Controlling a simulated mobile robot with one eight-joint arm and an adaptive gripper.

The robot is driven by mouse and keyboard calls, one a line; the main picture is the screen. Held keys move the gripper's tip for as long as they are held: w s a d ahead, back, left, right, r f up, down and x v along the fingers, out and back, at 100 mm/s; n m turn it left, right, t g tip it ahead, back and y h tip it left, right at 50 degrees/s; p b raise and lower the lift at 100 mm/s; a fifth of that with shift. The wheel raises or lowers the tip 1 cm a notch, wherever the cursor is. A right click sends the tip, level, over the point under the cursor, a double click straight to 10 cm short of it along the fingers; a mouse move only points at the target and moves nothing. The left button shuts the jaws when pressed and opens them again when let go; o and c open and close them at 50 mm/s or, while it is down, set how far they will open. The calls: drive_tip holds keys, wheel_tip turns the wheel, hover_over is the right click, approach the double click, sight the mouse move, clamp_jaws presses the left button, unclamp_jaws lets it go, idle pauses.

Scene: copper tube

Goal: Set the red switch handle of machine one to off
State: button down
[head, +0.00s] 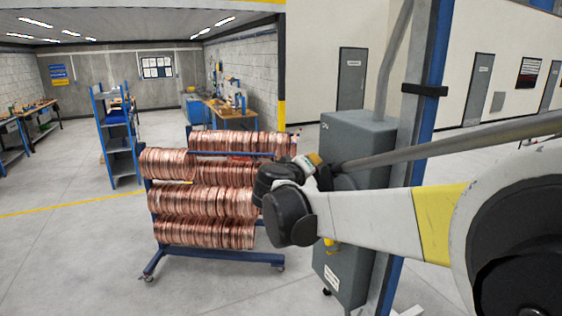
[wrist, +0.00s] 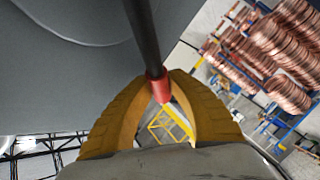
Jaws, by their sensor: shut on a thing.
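The red switch handle (wrist: 160,88) shows in the wrist view as a red grip on the end of a dark rod. My gripper (wrist: 163,98) has its two yellow fingers closed around the red part, one on each side. The rod runs up out of the picture in front of a large grey surface (wrist: 70,60). In the head view a grey machine cabinet (head: 355,150) stands right of centre, behind my arm. The handle and my fingertips cannot be made out there; my arm covers much of that spot.
A wheeled blue rack of copper coils (head: 205,200) stands just left of the cabinet; its coils (wrist: 285,45) also show in the wrist view. A blue post (head: 425,120) rises beside the cabinet on the right. A blue shelf (head: 115,140) stands further back.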

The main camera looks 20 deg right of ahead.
wheel_tip(320, 180, down, 14)
drive_tip(key=s+n+g+y+b, duration=0.2)
drive_tip(key=n+g+b, duration=0.4)
drive_tip(key=g, duration=0.4)
drive_tip(key=shift+f+n+g, duration=0.2)
drive_tip(key=shift+n+g, duration=0.2)
drive_tip(key=shift+n, duration=0.2)
drive_tip(key=c, duration=1.2)
unclamp_jaws()
drive_tip(key=shift+s, duration=0.1)
drive_tip(key=v, duration=1.2)
